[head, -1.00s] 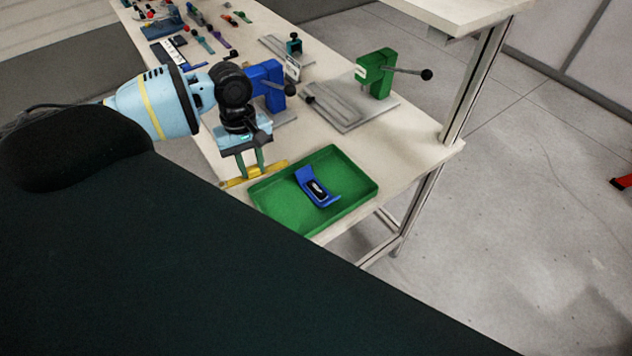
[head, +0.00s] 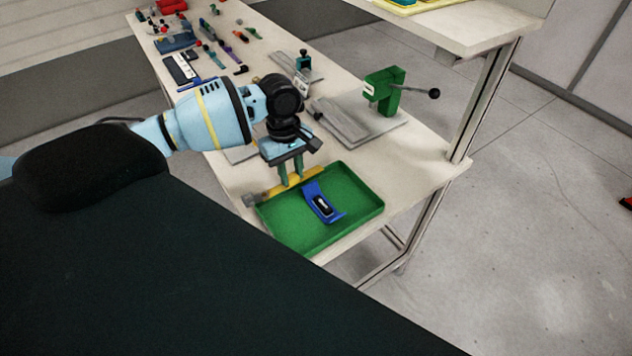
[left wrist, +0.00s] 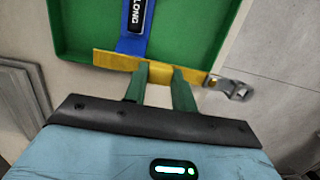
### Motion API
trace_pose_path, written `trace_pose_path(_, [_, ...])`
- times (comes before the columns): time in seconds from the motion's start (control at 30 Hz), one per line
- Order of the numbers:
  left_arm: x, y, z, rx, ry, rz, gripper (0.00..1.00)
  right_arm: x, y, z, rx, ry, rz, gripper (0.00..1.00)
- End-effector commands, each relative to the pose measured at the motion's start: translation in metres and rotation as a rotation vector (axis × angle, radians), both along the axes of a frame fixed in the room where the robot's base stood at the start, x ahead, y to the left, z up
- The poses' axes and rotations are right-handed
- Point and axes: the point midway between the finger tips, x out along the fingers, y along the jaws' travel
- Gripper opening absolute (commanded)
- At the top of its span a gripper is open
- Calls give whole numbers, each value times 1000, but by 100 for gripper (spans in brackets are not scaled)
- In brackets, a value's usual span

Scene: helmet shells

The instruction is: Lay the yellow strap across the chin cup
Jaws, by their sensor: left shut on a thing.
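The yellow strap (head: 271,191) is held by my left gripper (head: 291,181) near the back left rim of the green tray. A metal buckle is at its left end. In the left wrist view the strap (left wrist: 112,61) lies crosswise between the fingertips (left wrist: 158,72), with the buckle (left wrist: 236,88) at its right end. The blue chin cup (head: 324,208), with a black labelled pad, lies in the tray. In the left wrist view the strap overlaps the near end of the chin cup (left wrist: 132,46); whether they touch cannot be told. My right gripper is not in view.
The green tray (head: 372,211) stands at the table's (head: 232,178) near corner. Behind it is a grey plate with a green clamp (head: 383,92) and its black-knobbed lever. Several small tools lie farther back. A raised shelf (head: 470,30) is at upper right.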

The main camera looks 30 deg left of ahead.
Motion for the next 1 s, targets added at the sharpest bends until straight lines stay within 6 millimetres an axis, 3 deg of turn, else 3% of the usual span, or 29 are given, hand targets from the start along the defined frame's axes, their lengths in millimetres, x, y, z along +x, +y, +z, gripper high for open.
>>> trace_pose_path(0.2, [21, -30, -4, 0, 0, 0, 5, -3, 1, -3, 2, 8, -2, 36])
trace_pose_path(0.7, [33, -48, -5, 0, -1, -1, 5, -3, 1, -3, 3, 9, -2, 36])
trace_pose_path(1.0, [32, -46, -40, 3, 1, 0, 5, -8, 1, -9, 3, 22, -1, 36])
